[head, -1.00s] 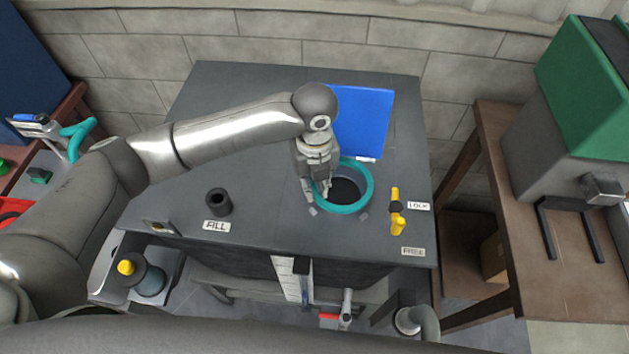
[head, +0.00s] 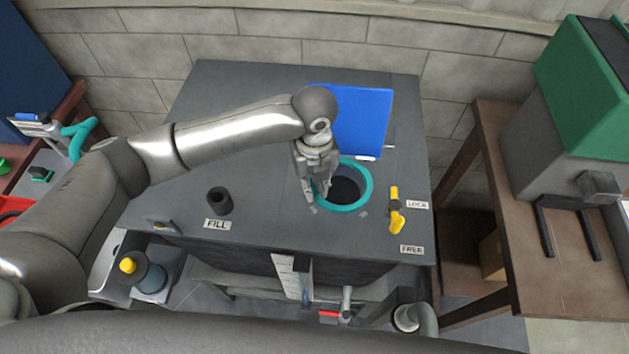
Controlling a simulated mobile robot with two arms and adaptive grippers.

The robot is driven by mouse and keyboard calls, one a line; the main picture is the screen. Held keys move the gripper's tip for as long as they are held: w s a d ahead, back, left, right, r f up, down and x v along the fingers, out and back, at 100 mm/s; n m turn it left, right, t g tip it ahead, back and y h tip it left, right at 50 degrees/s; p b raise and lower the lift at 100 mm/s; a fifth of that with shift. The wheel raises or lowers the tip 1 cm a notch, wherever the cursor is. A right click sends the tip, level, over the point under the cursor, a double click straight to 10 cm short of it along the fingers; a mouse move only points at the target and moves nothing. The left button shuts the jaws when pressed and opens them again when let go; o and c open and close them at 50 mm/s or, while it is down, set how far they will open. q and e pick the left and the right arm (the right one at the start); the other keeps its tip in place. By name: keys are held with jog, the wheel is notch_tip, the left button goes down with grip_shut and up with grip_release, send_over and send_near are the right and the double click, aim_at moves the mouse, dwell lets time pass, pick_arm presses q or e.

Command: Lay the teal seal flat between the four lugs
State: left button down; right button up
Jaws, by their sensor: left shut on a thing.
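The teal seal (head: 367,186) is a ring around the dark round opening in the grey bench top. It looks level and very low, at or just above the surface; I cannot tell whether it touches. My left gripper (head: 319,196) is shut on the left side of the seal, fingers pointing down. Small grey lugs show at the ring's outer edge, one at front left (head: 313,210) and one at front right (head: 364,213). The other lugs are hidden or too small to make out. My right gripper is not in view.
A blue panel (head: 361,120) stands upright just behind the opening. A black filler neck (head: 219,201) with a FILL label is to the left. The bench's back left is clear.

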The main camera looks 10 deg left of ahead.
aim_at(314, 189)
pick_arm(q)
jog(key=shift+f, duration=0.3)
jog(key=shift+f, duration=0.75)
jog(key=shift+s+f, duration=0.25)
jog(key=shift+f, duration=0.1)
jog(key=c, duration=1.5)
grip_release()
jog(key=shift+o, duration=0.9)
jog(key=shift+w+f, duration=0.1)
jog(key=shift+w, duration=0.05)
jog(key=shift+r, duration=0.25)
jog(key=shift+w+r, duration=0.1)
jog(key=shift+r, duration=0.15)
notch_tip(314, 189, up, 11)
jog(key=shift+r, duration=0.2)
